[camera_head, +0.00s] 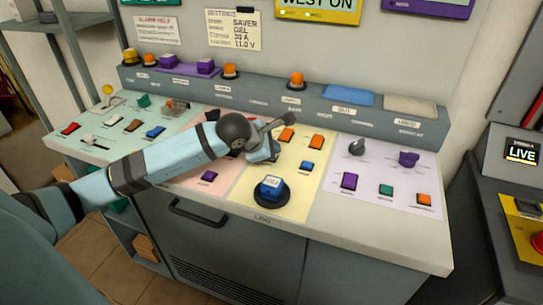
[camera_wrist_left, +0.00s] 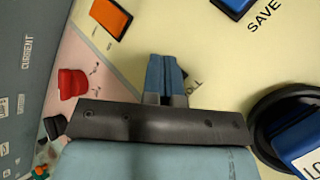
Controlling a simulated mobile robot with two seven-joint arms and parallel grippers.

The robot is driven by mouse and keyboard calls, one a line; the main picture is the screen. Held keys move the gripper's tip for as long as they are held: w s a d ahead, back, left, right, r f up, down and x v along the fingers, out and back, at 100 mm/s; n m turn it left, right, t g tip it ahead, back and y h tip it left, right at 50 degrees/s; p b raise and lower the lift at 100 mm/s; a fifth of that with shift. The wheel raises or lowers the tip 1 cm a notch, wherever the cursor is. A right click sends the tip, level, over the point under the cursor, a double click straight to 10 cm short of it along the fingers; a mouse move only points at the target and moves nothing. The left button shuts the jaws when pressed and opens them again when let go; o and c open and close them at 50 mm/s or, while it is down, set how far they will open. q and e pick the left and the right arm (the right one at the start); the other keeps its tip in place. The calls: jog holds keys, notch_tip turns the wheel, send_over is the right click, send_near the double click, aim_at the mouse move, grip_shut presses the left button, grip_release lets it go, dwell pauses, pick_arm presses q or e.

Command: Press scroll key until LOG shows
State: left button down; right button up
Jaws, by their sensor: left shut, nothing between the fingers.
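My left gripper (camera_head: 272,157) is over the cream section of the sloped console (camera_head: 402,228), its fingers down at the panel. In the left wrist view its blue fingertips (camera_wrist_left: 166,74) are together with nothing between them. A printed label ending in "LL" (camera_wrist_left: 194,84) shows just beside the fingers; its start is covered. The scroll key itself is not visible, and I cannot tell whether the fingers touch it. A yellow-framed sign (camera_head: 318,10) at the top reads "WEST ON", cut by the picture edge.
A large blue knob on a black round base (camera_head: 272,190) stands near the front. Orange keys (camera_head: 287,134) and a blue key (camera_head: 307,166) sit close to the gripper. A red control (camera_wrist_left: 72,83) is left of the fingers. A screen at right (camera_head: 522,150) reads "LIVE".

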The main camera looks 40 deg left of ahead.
pick_arm(q)
jog(key=shift+f, duration=0.25)
jog(key=shift+r, duration=0.1)
dwell(0.3)
jog(key=shift+r, duration=0.8)
jog(key=shift+r+p, duration=0.5)
jog(key=shift+r, duration=0.4)
jog(key=shift+r+p, duration=0.65)
jog(key=shift+r, duration=1.05)
jog(key=shift+f, duration=0.1)
